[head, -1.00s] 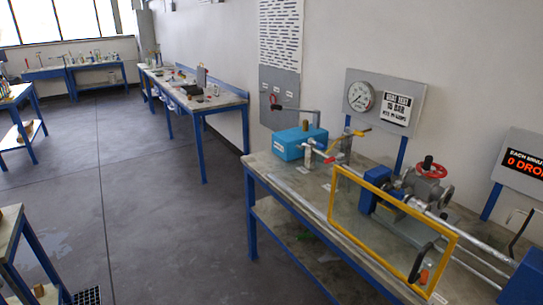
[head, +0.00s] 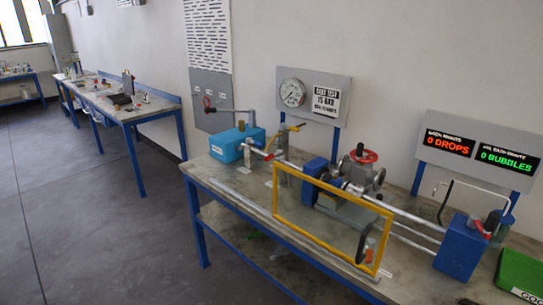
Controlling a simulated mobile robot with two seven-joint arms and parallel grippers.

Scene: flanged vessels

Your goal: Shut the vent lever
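No part in view is clearly labelled as the vent lever. A small yellow lever (head: 294,127) sits on a fitting behind the blue pump box (head: 237,145), roughly level. A lever with a red end (head: 259,153) sticks out in front of the box at a slant. At the right, a black-and-red handle (head: 490,223) stands by the blue end block (head: 460,247). I cannot tell which of these is the vent lever. Neither of my grippers is in view.
A yellow-framed clear guard (head: 327,190) stands before the flanged valve with a red handwheel (head: 363,156). A gauge board (head: 316,95) and a drops and bubbles display (head: 478,150) rise behind the bench. A green tray (head: 522,270) is at the right. Floor is free at left.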

